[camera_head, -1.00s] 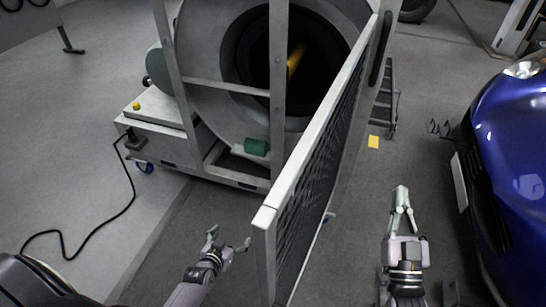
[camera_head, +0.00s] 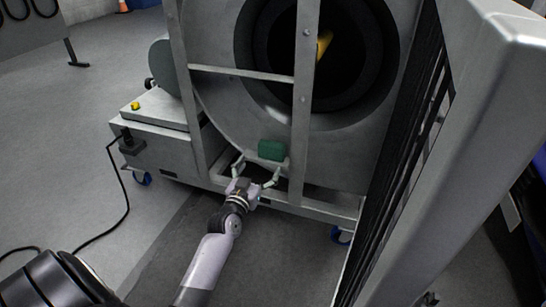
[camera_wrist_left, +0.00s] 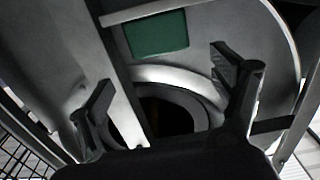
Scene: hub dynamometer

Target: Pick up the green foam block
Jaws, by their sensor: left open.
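The green foam block (camera_head: 271,150) sits low on the dynamometer's frame, below the big round drum opening. In the left wrist view the block (camera_wrist_left: 157,34) is near the top, beyond the fingertips and a little left of the middle between them. My left gripper (camera_head: 256,172) is open and empty, just in front of and below the block, with its fingers spread to either side. Its two fingers also show in the left wrist view (camera_wrist_left: 165,85). I see no contact with the block. My right gripper is not in view.
The grey dynamometer (camera_head: 215,75) has an upright bar (camera_head: 305,100) just right of the block and another to the left. A large mesh guard panel (camera_head: 405,160) stands close on the right. A black cable (camera_head: 122,205) lies on the floor at left.

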